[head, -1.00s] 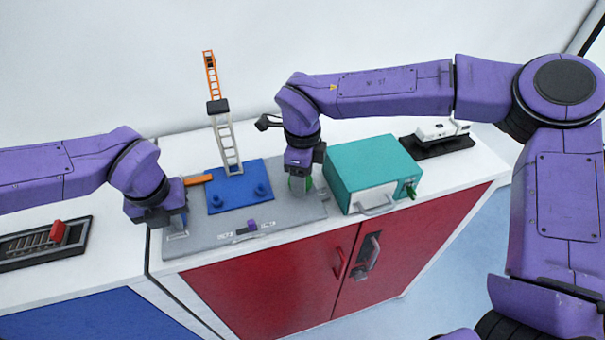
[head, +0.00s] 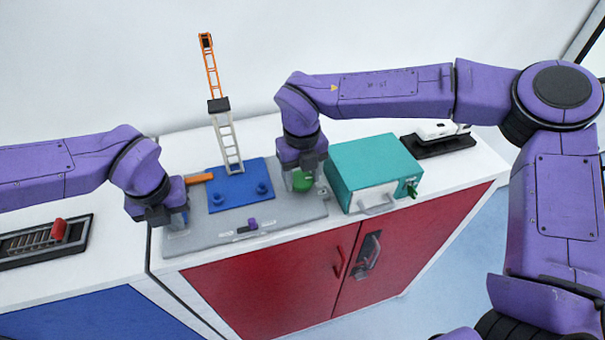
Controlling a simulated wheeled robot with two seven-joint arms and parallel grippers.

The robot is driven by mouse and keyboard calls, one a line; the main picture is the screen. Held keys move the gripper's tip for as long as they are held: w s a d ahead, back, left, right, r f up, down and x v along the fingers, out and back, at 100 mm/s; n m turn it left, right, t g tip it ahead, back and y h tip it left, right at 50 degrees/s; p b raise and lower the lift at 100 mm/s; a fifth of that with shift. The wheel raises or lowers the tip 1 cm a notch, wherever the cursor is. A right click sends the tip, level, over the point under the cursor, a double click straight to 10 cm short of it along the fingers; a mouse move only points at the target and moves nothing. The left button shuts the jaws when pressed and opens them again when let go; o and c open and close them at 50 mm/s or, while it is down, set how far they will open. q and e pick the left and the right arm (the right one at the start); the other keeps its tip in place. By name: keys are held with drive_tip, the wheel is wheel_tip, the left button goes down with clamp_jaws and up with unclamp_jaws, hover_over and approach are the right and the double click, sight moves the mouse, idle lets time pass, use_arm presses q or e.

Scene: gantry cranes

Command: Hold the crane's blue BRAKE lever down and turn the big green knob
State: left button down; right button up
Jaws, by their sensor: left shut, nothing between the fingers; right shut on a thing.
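The crane is a ladder mast (head: 229,145) with an orange upper section (head: 211,70), standing on a blue plate (head: 240,203) on a grey panel (head: 285,218). My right gripper (head: 302,182) reaches down from above and is shut on the big green knob (head: 303,184) at the panel's right end. The fingers partly cover the knob. My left gripper (head: 178,222) is shut at the panel's left end, low over its surface. The blue BRAKE lever cannot be made out clearly; my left gripper hides that spot.
A purple-knobbed slider (head: 252,224) sits at the panel's front. A teal box (head: 372,168) stands close right of my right gripper. An orange bar (head: 199,178) lies behind my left gripper. A black tray with a red handle (head: 58,231) is at far left.

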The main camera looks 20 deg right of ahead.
sight(301, 180)
drive_tip(key=shift+a+m, duration=0.1)
drive_tip(key=shift+m, duration=1.9)
drive_tip(key=o, duration=1.1)
drive_tip(key=shift+c, duration=0.2)
wheel_tip(301, 180, up, 12)
